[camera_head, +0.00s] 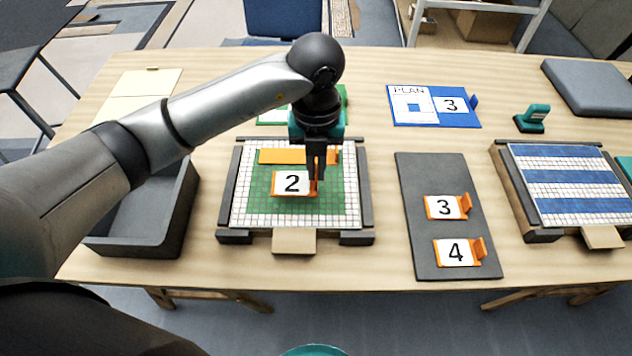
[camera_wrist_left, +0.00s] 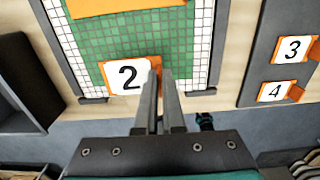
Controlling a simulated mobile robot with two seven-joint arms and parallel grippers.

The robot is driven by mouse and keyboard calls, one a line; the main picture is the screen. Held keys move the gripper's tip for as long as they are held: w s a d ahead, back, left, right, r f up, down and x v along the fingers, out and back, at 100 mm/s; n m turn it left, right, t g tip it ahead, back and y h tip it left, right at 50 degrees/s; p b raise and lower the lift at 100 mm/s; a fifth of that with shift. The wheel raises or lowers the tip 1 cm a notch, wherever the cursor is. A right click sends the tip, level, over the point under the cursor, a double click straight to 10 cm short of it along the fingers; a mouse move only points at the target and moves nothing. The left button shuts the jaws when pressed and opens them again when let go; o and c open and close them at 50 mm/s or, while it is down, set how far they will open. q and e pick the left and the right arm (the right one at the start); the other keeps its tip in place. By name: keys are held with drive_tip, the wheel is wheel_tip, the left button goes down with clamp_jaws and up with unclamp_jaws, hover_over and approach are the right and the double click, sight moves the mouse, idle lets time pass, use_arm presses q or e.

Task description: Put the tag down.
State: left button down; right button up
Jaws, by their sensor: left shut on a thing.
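The tag with the number 2 (camera_head: 292,183) is a white card with an orange edge and an orange upright grip. It is over the green and white mosaic panel (camera_head: 240,205) in the middle of the table. My left gripper (camera_head: 316,185) is shut on the tag's orange grip at its right side. The tag also shows in the left wrist view (camera_wrist_left: 127,76), at the fingertips (camera_wrist_left: 160,95). I cannot tell whether the tag touches the panel. My right gripper is not in view.
A dark board (camera_head: 417,225) to the right bears tag 3 (camera_head: 442,207) and tag 4 (camera_head: 456,252). A blue and white panel (camera_head: 575,178) is farther right. A grey bin (camera_head: 140,230) stands left. A blue plan card (camera_head: 455,118) lies behind.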

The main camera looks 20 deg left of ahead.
use_arm(q)
drive_tip(key=shift+f+b, duration=0.35)
drive_tip(key=shift+f, duration=1.85)
drive_tip(key=shift+f, duration=0.25)
drive_tip(key=c, duration=1)
unclamp_jaws()
drive_tip(key=shift+r, duration=0.15)
drive_tip(key=shift+r, duration=0.2)
wheel_tip(320, 180, up, 12)
drive_tip(key=shift+f+p, duration=0.1)
drive_tip(key=shift+p, duration=0.85)
